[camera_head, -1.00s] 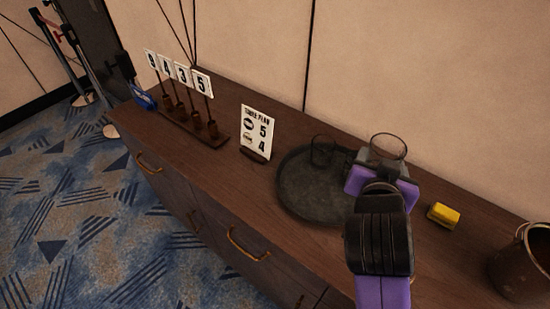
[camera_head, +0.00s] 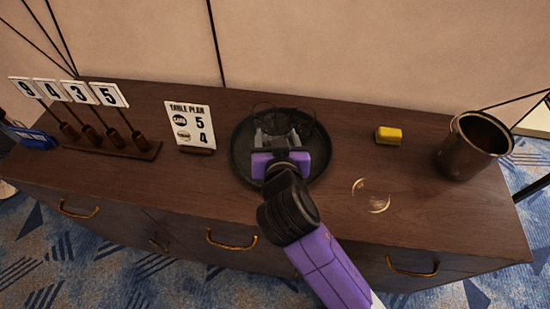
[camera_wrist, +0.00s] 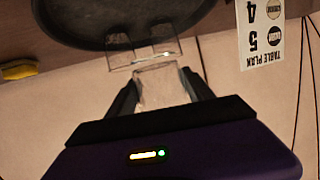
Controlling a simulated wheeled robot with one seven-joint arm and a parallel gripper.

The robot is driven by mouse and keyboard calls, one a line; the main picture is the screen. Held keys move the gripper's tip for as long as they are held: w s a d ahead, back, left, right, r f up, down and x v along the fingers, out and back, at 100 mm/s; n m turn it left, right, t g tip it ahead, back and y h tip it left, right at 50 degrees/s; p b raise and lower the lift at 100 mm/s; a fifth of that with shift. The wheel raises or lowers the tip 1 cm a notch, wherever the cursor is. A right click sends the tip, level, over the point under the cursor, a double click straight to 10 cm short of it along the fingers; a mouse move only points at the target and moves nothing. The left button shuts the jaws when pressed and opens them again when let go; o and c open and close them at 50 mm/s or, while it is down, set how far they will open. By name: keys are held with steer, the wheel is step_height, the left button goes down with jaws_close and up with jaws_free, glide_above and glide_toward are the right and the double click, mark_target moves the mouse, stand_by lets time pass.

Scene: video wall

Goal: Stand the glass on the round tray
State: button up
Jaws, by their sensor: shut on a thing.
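The dark round tray (camera_head: 240,160) lies on the wooden cabinet top, and its rim shows at the top of the wrist view (camera_wrist: 75,38). My gripper (camera_head: 280,140) is over the tray, its fingers shut on a clear glass (camera_wrist: 163,88).
A table-plan card (camera_head: 190,127) stands left of the tray, with a rack of number cards (camera_head: 110,147) farther left. A yellow block (camera_head: 388,135) and a brown bucket (camera_head: 470,150) are to the right. A pale ring mark (camera_head: 371,196) is on the bare wood.

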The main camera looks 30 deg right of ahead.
step_height(320, 180, down, 10)
steer(key=shift+r, duration=0.15)
stand_by(0.3)
steer(key=o, duration=1.8)
steer(key=shift+c, duration=0.2)
steer(key=b+v, duration=0.2)
steer(key=v, duration=1)
steer(key=shift+s, duration=0.1)
